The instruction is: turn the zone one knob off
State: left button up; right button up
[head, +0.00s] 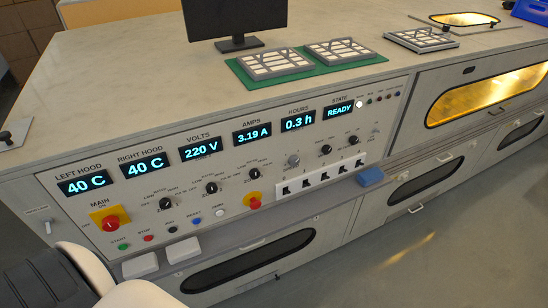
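Three black rotary knobs sit in a row on the slanted front panel. The leftmost knob (165,203) has small markings around it and a ZONE label below that is too small to read surely; by its place it looks like the zone one knob. Its pointer direction is too small to tell. The middle knob (211,187) and the right knob (254,173) look alike. Nothing touches the knobs. Neither gripper is in view; only pale and dark parts of my own body show at the bottom left.
A red main switch on a yellow plate (97,215) is left of the knobs. Push buttons, including a green one (117,247), lie below. Displays (200,149) run above. A monitor (237,22) and a green mat (350,62) with trays stand on top.

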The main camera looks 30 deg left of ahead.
aim_at(164, 204)
jog(key=u, duration=1.9)
